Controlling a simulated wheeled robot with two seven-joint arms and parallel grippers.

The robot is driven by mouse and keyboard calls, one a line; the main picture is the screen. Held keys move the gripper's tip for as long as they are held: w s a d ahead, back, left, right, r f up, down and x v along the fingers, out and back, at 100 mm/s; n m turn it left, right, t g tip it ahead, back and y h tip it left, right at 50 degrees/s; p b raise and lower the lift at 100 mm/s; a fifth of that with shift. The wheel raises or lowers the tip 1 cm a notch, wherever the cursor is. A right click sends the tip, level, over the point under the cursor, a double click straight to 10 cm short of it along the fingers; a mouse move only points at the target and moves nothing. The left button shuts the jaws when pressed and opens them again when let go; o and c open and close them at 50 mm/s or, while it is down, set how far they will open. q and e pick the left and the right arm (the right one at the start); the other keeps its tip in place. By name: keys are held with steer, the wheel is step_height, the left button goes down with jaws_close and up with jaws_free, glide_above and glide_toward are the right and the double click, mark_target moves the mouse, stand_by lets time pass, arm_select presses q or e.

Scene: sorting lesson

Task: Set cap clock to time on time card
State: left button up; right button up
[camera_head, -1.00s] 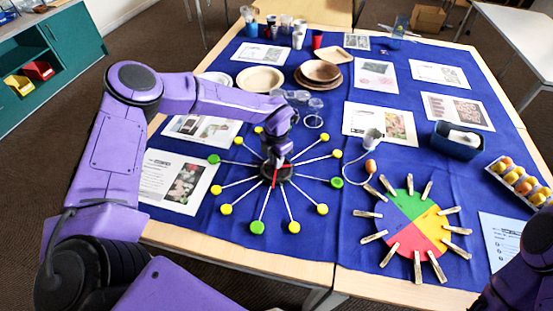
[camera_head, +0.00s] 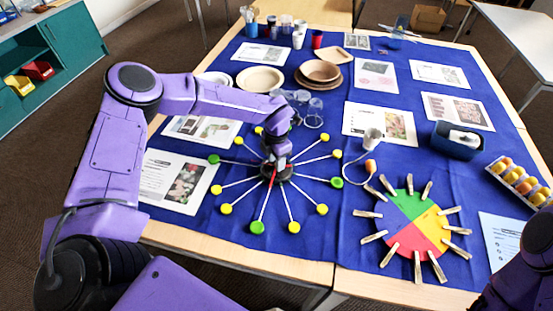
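The cap clock lies on the blue cloth at the front middle: a dark hub (camera_head: 268,172) with white spokes, each ending in a yellow cap (camera_head: 293,227) or a green cap (camera_head: 257,227). A red hand (camera_head: 266,197) runs from the hub toward the green cap at the near side. My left gripper (camera_head: 277,170) points down right over the hub, at the red part; its fingertips are too small and dark to tell whether they are shut. Several printed sheets lie around, one left of the clock (camera_head: 158,190); I cannot tell which is the time card. My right arm (camera_head: 520,280) shows at the lower right, its gripper out of view.
A coloured disc with clothespins (camera_head: 412,222) lies to the right of the clock. A small cup with a ball on a string (camera_head: 373,137) stands nearby.

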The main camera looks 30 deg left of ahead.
arm_select(q)
step_height(320, 180, up, 10)
steer(key=b, duration=0.1)
steer(key=shift+r+b, duration=0.25)
steer(key=shift+b, duration=0.1)
stand_by(0.3)
